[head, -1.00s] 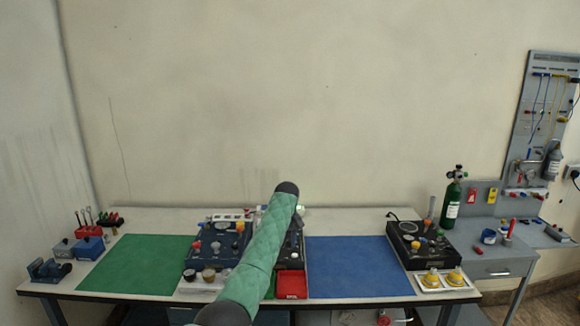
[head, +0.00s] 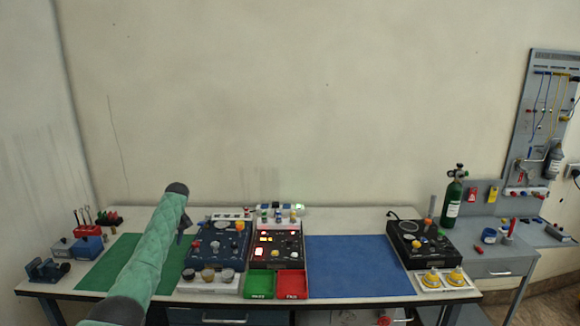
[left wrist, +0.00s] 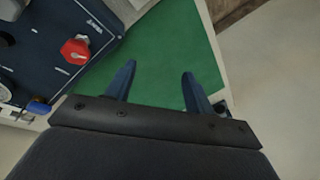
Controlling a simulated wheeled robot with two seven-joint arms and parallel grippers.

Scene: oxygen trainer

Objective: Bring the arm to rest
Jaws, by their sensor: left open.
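My left arm, in a green quilted sleeve, comes in from the lower left in the head view and reaches up over the green mat (head: 108,262). My left gripper (left wrist: 155,80) shows in the left wrist view with its two blue fingers apart and nothing between them. It is above the green mat (left wrist: 165,50), beside the dark blue panel (left wrist: 45,45) with a red knob (left wrist: 75,50). In the head view the gripper is mostly hidden behind the arm's end. My right gripper is not in view.
A blue panel (head: 217,243) and a black panel with lit displays (head: 277,243) stand mid-table, with green and red trays (head: 292,284) in front. The blue mat (head: 355,265) is clear. A black unit (head: 418,240) and green cylinder (head: 453,200) stand right. Small tools (head: 88,240) stand left.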

